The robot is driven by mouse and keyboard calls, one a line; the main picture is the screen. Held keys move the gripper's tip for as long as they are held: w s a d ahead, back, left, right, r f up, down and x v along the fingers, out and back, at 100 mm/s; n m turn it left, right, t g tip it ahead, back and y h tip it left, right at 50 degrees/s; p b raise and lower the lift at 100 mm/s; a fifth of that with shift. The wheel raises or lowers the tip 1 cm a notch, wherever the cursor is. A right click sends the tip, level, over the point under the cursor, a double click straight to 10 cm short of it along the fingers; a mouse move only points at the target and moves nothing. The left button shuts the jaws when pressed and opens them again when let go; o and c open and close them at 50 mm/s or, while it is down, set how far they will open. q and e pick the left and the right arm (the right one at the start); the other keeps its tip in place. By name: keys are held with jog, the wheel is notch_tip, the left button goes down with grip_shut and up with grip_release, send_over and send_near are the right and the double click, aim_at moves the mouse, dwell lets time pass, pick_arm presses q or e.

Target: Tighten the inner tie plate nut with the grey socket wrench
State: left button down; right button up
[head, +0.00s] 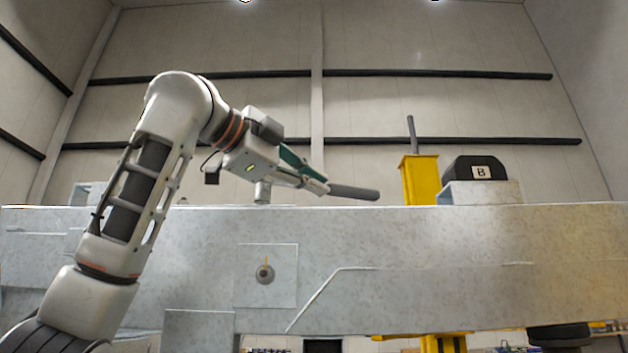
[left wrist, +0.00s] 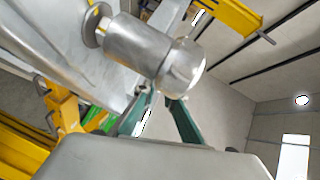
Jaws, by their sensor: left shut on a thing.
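My left gripper (head: 318,185) reaches over the top of the grey frame beam and is shut on the grey socket wrench (head: 356,192). In the head view, the wrench's dark bar sticks out to the right, nearly level. In the left wrist view, the silver cylinder of the wrench (left wrist: 148,52) crosses above the green fingers (left wrist: 163,112). Its left end is close to a nut with a yellow mark (left wrist: 99,25) on a round washer. I cannot tell whether the socket sits over the nut. The beam hides this nut from the head view. My right gripper is not in view.
The beam (head: 430,235) spans the head view. Its near face carries a square plate (head: 285,296) with a yellow-marked nut (head: 265,272). A yellow post (head: 420,180) and a black block marked B (head: 474,169) on a grey bracket (head: 480,193) stand to the right.

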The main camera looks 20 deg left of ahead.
pick_arm(q)
jog(key=shift+f, duration=0.4)
jog(key=c, duration=2.7)
grip_release()
jog(key=shift+c, duration=0.2)
grip_shut()
jog(key=shift+s+h, duration=0.1)
jog(key=shift+h, duration=0.2)
jog(key=shift+s+d+m+g+h+p, duration=0.2)
jog(key=shift+s+m+g+h+p, duration=0.25)
jog(key=shift+m+g+h, duration=0.35)
jog(key=shift+s+d, duration=0.1)
